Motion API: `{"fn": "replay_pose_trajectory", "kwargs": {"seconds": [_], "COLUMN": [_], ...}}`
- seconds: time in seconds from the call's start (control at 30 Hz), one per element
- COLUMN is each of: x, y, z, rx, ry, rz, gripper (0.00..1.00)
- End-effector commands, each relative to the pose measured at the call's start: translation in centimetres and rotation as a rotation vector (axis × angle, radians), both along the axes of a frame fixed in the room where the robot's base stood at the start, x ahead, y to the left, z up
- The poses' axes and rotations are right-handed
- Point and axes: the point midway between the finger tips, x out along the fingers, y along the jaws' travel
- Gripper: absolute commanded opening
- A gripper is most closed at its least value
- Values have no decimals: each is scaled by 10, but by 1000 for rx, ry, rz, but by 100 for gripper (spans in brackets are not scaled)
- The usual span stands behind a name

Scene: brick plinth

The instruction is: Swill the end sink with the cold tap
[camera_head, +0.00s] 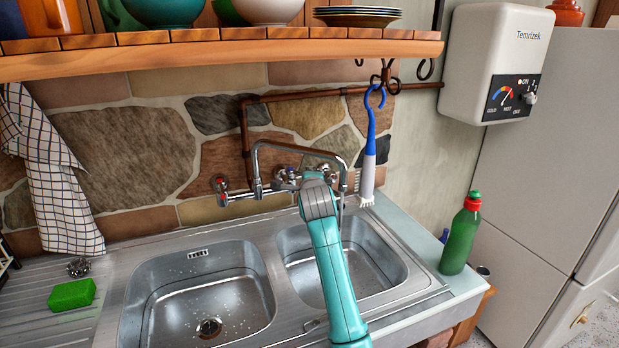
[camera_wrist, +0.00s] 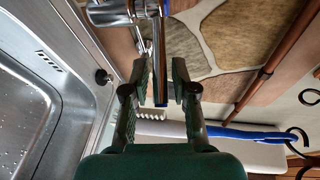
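Two steel basins stand side by side: the left basin (camera_head: 165,310) and the right basin (camera_head: 375,245). Droplets dot the left one. The chrome tap (camera_head: 257,178) is on the wall behind them; its spout (camera_head: 300,148) arches to the right, toward the right basin. The left knob (camera_head: 220,184) has a red mark. In the wrist view a blue mark (camera_wrist: 164,8) shows on the chrome fitting. My gripper (camera_wrist: 160,88) is open, its fingers either side of a chrome bar; contact is unclear. In the head view my arm hides the gripper and the right-hand tap parts. I see no running water.
A blue-handled brush (camera_head: 370,142) hangs from a hook right of the tap. A shelf (camera_head: 200,55) with bowls and plates overhangs the wall. A green bottle (camera_head: 461,235) stands on the right ledge. A green sponge (camera_head: 72,294) lies on the left drainer.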

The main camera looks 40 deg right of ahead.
Motion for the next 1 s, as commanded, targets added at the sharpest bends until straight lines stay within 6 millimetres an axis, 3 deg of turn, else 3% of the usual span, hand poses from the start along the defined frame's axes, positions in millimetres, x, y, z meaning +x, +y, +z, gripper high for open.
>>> {"fn": "replay_pose_trajectory", "kwargs": {"seconds": [0.03, 0.07, 0.57, 1.0], "x": [0, 0, 0, 0], "y": [0, 0, 5, 25], "z": [0, 0, 0, 0], "rx": [0, 0, 0, -1], "ry": [0, 0, 1, 2], "rz": [0, 0, -39, -291], "gripper": [7, 0, 0, 0]}}
